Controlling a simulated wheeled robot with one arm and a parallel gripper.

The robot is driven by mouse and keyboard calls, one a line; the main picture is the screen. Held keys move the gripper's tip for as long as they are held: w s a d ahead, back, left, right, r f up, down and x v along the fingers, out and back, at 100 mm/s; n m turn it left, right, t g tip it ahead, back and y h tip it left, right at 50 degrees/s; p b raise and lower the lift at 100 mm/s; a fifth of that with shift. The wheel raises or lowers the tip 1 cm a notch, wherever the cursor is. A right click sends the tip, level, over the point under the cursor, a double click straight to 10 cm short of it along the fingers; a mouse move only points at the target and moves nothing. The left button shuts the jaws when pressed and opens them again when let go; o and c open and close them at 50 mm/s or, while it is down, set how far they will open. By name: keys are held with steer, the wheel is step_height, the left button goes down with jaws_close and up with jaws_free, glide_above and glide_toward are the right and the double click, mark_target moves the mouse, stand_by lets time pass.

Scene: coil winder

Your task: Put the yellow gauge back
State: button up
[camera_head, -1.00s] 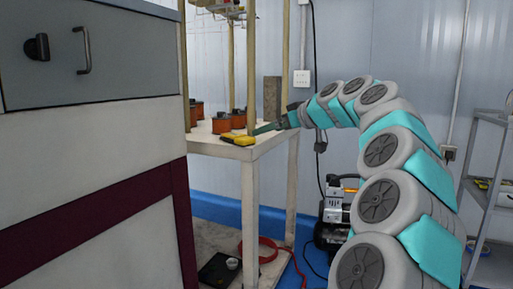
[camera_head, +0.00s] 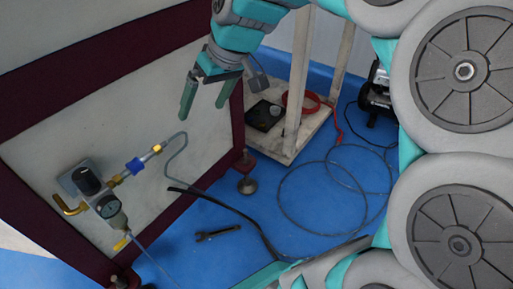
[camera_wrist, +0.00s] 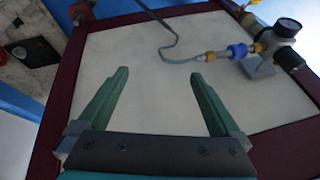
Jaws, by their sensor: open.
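My gripper (camera_head: 202,112) is open and points down in front of the pale side panel of the machine in the head view. In the wrist view my gripper (camera_wrist: 158,75) has its two green fingers apart, with nothing between them and the pale panel beyond. The yellow gauge is not seen in either current view. The table top where a yellow item lay earlier is out of the head view.
An air regulator (camera_head: 103,200) with a dial and brass fittings sticks out from the panel (camera_head: 140,125). A hose and a wrench (camera_head: 217,232) lie on the blue floor. A red ring (camera_head: 301,103) and black scale-like box (camera_head: 264,115) sit on the low shelf.

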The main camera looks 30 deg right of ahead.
steer(key=s+a+f+m+g+h, duration=0.1)
steer(key=s+f+g, duration=0.1)
steer(key=s+f, duration=0.5)
steer(key=s+f+m+g+h, duration=0.1)
steer(key=s+f, duration=0.7)
steer(key=s, duration=0.8)
steer(key=g+h, duration=0.1)
steer(key=g, duration=0.1)
steer(key=shift+a+f+g, duration=0.25)
steer(key=shift+a+g, duration=0.05)
steer(key=shift+a, duration=0.1)
step_height(320, 180, up, 10)
steer(key=p, duration=1)
steer(key=shift+w, duration=0.1)
